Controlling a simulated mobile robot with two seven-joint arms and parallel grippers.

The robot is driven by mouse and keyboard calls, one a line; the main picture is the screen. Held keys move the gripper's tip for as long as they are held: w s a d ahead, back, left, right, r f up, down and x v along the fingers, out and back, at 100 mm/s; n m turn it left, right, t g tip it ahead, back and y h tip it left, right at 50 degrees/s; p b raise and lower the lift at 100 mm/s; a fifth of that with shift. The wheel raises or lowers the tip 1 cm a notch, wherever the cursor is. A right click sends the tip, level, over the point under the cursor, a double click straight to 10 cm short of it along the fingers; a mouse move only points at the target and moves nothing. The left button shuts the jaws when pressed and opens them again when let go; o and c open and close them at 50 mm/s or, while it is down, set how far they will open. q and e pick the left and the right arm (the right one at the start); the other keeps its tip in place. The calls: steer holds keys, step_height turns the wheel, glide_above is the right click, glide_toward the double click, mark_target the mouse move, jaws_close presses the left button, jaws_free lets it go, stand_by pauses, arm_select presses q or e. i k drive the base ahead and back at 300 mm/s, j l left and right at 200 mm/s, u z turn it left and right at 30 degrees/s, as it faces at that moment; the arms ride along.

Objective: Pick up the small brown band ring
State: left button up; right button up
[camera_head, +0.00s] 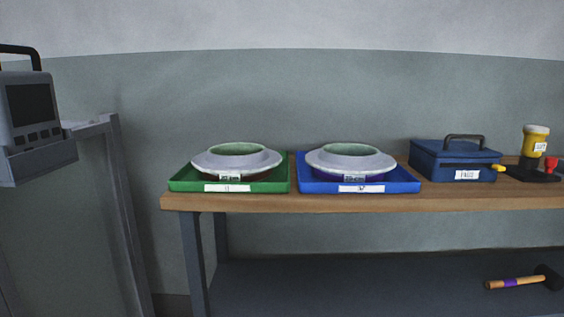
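Two pale ring-shaped moulds with wide flanges and greenish hollows stand on a wooden bench. The left ring (260,160) sits in a green tray (272,187); a reddish-brown band shows under its flange, partly hidden by the flange and a small tag. The right ring (375,161) sits in a blue tray (407,187); the band under its flange looks purple. Both rings look about the same size, and their tags are too small to read surely. Neither of my grippers is in view.
The wooden bench (280,203) also bears a blue toolbox (430,163) and a yellow bottle (529,145) at the right. A mallet (515,283) lies on the lower shelf (380,285). A grey device (18,140) on a stand is at the left.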

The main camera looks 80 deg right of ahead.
mark_target(241, 162)
steer(key=z, duration=2.25)
